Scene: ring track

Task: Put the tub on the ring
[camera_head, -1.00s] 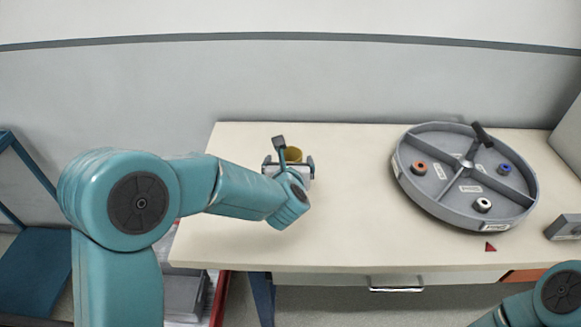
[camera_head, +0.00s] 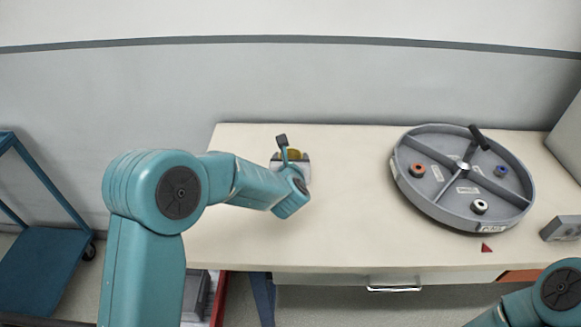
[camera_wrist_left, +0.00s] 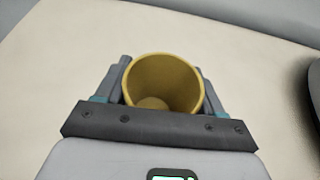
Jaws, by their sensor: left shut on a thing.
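A yellow tub (camera_wrist_left: 165,82) stands upright and open-topped between the fingers of my left gripper (camera_wrist_left: 162,88) in the left wrist view. The fingers are shut on it from both sides. In the head view the tub (camera_head: 291,154) is mostly hidden behind my left gripper (camera_head: 290,160), at the left part of the table. I cannot tell whether it touches the table. The ring (camera_head: 436,207) is a round grey walled track with spokes dividing it into compartments, on the right of the table. My right arm shows at the lower right corner; its gripper is out of view.
The ring holds an orange spool (camera_head: 417,170), a white spool (camera_head: 479,206) and a blue spool (camera_head: 501,171). A dark handle (camera_head: 479,137) sticks up at its back rim. A red triangle (camera_head: 486,248) marks the front. The table (camera_head: 350,190) is clear between tub and ring.

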